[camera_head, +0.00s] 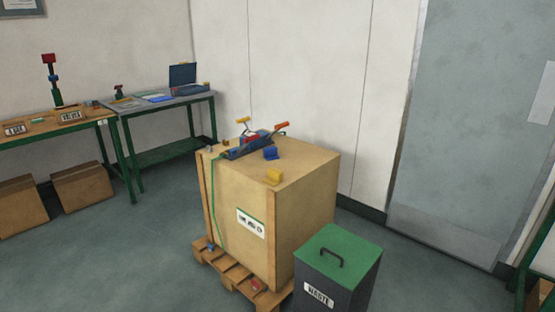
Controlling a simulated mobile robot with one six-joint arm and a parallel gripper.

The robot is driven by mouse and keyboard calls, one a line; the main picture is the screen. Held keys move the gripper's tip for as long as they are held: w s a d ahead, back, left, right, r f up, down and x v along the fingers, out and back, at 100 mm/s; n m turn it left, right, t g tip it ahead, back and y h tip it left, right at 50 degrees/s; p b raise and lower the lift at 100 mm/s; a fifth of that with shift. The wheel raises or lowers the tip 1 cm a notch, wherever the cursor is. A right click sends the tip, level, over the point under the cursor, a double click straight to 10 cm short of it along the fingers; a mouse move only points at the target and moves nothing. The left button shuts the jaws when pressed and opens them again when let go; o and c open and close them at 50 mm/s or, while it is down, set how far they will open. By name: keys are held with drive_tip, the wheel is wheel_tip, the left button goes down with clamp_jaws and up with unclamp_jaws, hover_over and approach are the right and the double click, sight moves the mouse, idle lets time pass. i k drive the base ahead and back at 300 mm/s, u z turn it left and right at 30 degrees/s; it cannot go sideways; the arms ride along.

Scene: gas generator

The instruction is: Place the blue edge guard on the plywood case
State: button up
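The plywood case (281,216) stands in the middle of the room on a wooden pallet (239,282). A small blue angled piece (271,153), which looks like the blue edge guard, lies on the case's top, just right of a strapping tool. A similar yellow piece (274,177) lies near the top's front right edge. The strapping tool (248,146), blue with orange handles, sits towards the back of the top. A green strap (215,205) runs down the case's front left. My gripper is not in view.
A dark waste bin (336,268) with a green lid stands close in front of the case at right. Benches (160,105) line the back left, with cardboard boxes (86,185) below. A grey door (470,130) is at right. Floor left of the pallet is clear.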

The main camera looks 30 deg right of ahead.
sight(279, 136)
drive_tip(key=k, duration=0.65)
drive_tip(key=u, duration=0.45)
drive_tip(key=i, duration=2.45)
drive_tip(key=z, duration=0.55)
